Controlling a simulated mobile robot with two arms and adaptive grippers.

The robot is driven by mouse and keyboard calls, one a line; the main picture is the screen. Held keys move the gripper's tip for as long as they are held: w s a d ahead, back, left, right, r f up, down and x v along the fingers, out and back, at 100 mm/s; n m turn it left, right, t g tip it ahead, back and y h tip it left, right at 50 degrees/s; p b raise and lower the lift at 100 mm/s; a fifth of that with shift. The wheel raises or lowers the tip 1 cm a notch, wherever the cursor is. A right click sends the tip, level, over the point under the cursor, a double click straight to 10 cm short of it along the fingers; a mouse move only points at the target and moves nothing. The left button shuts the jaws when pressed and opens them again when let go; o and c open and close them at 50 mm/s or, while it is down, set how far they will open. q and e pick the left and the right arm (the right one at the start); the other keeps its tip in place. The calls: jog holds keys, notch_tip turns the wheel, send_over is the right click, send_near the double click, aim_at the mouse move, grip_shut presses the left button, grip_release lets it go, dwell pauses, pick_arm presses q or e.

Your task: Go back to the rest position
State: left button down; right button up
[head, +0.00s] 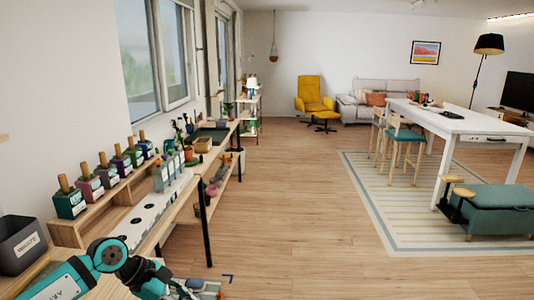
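My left arm, teal and black, comes in at the bottom left in the head view, beside the wooden workbench (150,228). It bends at a round joint and runs right and down along the bottom edge. Dark parts at its far end, low in the picture, may belong to my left gripper, but the fingers cannot be made out. I cannot tell whether it is open or shut, or whether it holds anything. My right arm and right gripper are not in view.
The workbench carries several wooden-handled tools in coloured holders (71,202) and a dark grey bin (20,245). A teal ottoman (495,208) and a white table (465,122) with stools stand right on a striped rug (385,215). The wooden floor (290,190) between is clear.

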pick_arm(q)
jog(key=s+d+r+n+t+h, duration=0.1)
jog(key=d+r+n+t+h, duration=0.4)
jog(key=d, duration=0.3)
jog(key=s+d+r+n+t+h, duration=0.1)
jog(key=d+r+n+t+h, duration=0.1)
jog(key=d+r+n+h, duration=0.4)
jog(key=a+f+n+t+y, duration=0.2)
jog(key=a+n+t+y, duration=0.4)
jog(key=n, duration=0.7)
jog(key=a+f+n+t+y, duration=0.25)
jog(key=a+n+y, duration=0.25)
jog(key=n+y, duration=0.55)
jog(key=s+a+f+n+g+y, duration=0.2)
jog(key=s+a+f+n+g, duration=0.3)
jog(key=f+n, duration=0.45)
jog(key=s+f+n+g, duration=0.4)
jog(key=s+f, duration=0.2)
jog(key=s, duration=0.5)
jog(key=s+f+n+g, duration=0.4)
jog(key=s+f+g, duration=0.1)
jog(key=s, duration=0.6)
notch_tip(320, 180, down, 27)
jog(key=s+g, duration=0.2)
jog(key=s+a+f, duration=0.3)
jog(key=s+f, duration=1.2)
jog(key=s, duration=0.1)
jog(key=shift+s+a+f+g, duration=0.15)
jog(key=shift+s+f+g, duration=0.1)
jog(key=shift+g, duration=0.1)
